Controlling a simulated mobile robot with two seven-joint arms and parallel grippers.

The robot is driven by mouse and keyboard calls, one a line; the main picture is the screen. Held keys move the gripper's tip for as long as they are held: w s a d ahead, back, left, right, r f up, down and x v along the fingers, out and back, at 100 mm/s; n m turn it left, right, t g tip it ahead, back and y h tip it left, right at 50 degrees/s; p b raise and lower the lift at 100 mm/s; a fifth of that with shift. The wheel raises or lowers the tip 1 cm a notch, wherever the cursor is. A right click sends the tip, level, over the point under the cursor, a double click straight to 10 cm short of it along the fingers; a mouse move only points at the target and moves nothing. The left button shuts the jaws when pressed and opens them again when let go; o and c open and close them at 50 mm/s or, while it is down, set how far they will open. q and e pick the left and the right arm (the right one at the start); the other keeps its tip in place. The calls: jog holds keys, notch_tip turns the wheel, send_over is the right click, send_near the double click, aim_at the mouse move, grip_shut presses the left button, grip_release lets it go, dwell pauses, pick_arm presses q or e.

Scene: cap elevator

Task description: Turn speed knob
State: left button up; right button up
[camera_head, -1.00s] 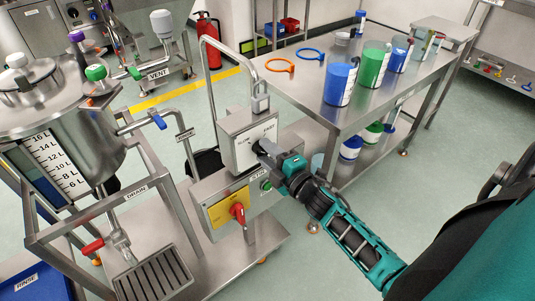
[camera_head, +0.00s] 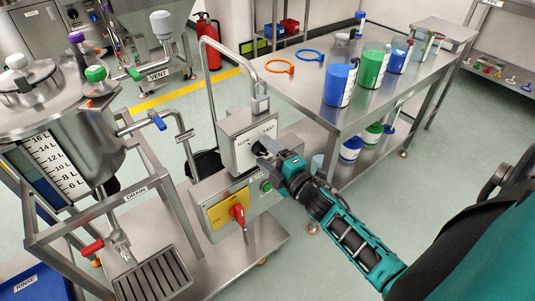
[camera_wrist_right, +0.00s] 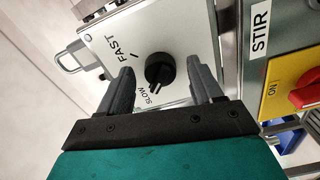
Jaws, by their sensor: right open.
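The speed knob (camera_wrist_right: 160,70) is a round black dial on a pale panel (camera_wrist_right: 115,45) marked SLOW and FAST. In the wrist view a light mark on the knob points down and slightly left, near SLOW. My right gripper (camera_wrist_right: 165,85) is open, with one finger on each side of the knob and visible gaps to it. In the head view the right gripper (camera_head: 262,155) is at the front of the speed box (camera_head: 238,133) and partly hides the knob. My left gripper is not in view.
Below the speed box is a control box with a red switch on a yellow plate (camera_head: 238,213) and a green button (camera_head: 266,186). A steel tank (camera_head: 75,120) stands left. A steel table (camera_head: 310,100) with coloured containers stands behind right.

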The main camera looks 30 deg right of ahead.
jog(key=shift+s, duration=0.1)
jog(key=s+d, duration=0.1)
jog(key=s, duration=1.1)
jog(key=shift+s, duration=0.35)
jog(key=s+a+f+m+g, duration=0.2)
jog(key=a+f+m+g, duration=0.1)
jog(key=a+f+m, duration=0.2)
jog(key=s+a+f+m+g+y, duration=0.1)
jog(key=a+f+m+g, duration=0.3)
jog(key=a+m, duration=0.4)
jog(key=shift+s+a+f+m, duration=0.3)
jog(key=shift+s+f+m, duration=0.25)
jog(key=shift+s, duration=0.3)
jog(key=shift+r, duration=0.15)
